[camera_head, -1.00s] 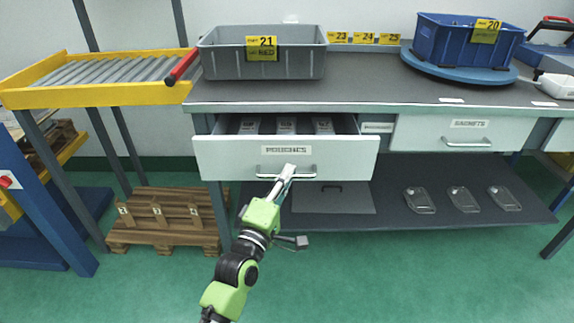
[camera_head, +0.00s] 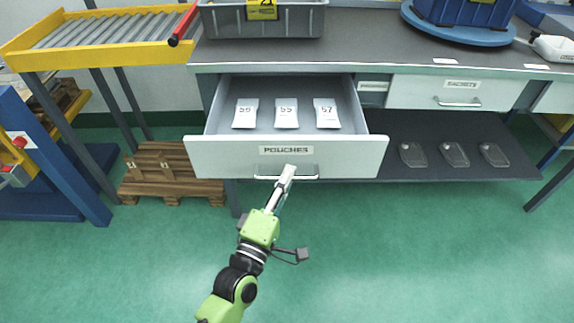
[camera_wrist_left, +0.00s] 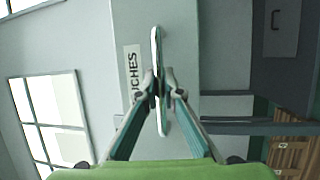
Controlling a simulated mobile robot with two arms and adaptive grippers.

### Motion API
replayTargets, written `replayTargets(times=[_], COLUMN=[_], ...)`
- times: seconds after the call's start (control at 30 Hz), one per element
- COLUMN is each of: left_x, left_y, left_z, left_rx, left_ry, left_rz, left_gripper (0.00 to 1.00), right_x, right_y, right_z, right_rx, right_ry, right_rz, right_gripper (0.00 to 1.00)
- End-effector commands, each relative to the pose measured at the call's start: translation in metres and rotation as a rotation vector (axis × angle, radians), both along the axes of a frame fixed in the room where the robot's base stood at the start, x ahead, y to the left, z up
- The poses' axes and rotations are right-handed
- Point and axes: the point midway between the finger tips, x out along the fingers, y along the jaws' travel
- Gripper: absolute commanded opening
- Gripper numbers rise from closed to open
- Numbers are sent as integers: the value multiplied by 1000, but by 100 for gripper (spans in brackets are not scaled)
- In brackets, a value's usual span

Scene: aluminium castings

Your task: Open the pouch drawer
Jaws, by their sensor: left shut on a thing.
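The pouch drawer (camera_head: 225,158), light grey with a "POUCHES" label, stands pulled out from under the workbench. Three white pouches, numbered 59 (camera_head: 246,113), 55 (camera_head: 286,113) and 57 (camera_head: 326,113), lie in a row inside it. My left gripper (camera_head: 287,172) is at the bar handle (camera_head: 309,171) on the drawer's front. In the left wrist view the handle (camera_wrist_left: 156,45) runs between the two fingers of the left gripper (camera_wrist_left: 160,88), which are shut on it. My right gripper is not in view.
A closed "SACHETS" drawer (camera_head: 455,92) is to the right. A grey bin (camera_head: 262,22) and a blue bin on a turntable (camera_head: 458,30) stand on the bench. Clear tray-like items (camera_head: 453,154) lie on the lower shelf. A wooden pallet (camera_head: 170,175) stands at left. The green floor in front is free.

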Motion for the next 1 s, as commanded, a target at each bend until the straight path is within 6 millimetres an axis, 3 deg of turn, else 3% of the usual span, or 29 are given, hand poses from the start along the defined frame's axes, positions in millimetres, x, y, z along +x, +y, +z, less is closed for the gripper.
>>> replayTargets(times=[0.47, 0.5, 0.53, 0.87, 1.0], left_x=[-4, -4, -4, -4, -13], left_y=[0, 0, 0, 0, 4], left_z=[-1, -1, -1, -1, -3], left_rx=[1, 2, 1, 0, 3], left_ry=[1, 1, 1, 0, 2], left_rz=[0, 0, 0, 0, 0], left_gripper=[0, 17, 25, 25, 25], right_x=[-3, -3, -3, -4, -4], right_y=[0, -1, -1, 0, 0], right_z=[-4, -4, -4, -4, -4], right_rx=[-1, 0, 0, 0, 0], right_ry=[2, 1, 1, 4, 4], right_rz=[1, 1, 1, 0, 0], right_gripper=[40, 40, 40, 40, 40])
